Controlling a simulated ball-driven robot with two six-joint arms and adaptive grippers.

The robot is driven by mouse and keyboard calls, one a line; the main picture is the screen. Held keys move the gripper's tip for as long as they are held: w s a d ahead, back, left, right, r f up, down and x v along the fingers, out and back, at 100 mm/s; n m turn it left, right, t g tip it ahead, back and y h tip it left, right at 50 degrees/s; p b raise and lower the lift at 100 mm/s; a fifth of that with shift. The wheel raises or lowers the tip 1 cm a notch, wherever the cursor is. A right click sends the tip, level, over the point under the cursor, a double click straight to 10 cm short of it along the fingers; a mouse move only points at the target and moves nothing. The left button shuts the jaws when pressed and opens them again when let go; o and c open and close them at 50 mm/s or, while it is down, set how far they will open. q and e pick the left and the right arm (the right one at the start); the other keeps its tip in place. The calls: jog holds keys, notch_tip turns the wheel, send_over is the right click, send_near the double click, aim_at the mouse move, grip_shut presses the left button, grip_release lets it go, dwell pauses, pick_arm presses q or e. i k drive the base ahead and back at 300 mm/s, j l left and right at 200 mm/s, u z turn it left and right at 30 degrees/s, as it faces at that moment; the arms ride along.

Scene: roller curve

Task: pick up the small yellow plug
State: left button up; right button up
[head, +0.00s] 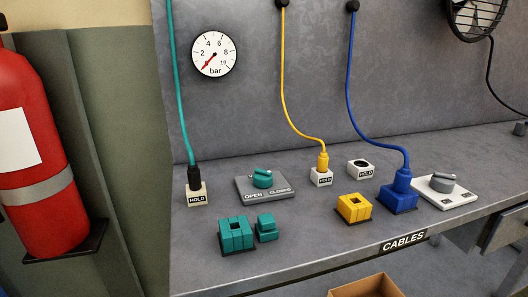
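The small yellow plug (322,161) stands upright in a white holder marked HOLD (321,178) on the grey bench. A yellow cable (284,90) runs from its top up to a black fitting on the back panel. A yellow socket block (354,207) with a square opening sits in front of it, to the right, apart from the plug. Neither of my grippers is in the head view.
A teal-cabled black plug (194,177) stands at left; a blue plug (402,180) sits in a blue block at right. An empty-looking HOLD block (361,169), teal blocks (236,233) and two knob plates (265,185) surround the area. A cardboard box (366,286) is below the front edge.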

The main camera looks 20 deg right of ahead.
aim_at(322, 158)
jog(key=l+z, duration=0.1)
jog(key=z, duration=0.3)
jog(key=i+z, duration=0.1)
jog(key=z, duration=0.3)
jog(key=l+z, duration=0.1)
jog(key=z, duration=0.3)
jog(key=i+j, duration=0.05)
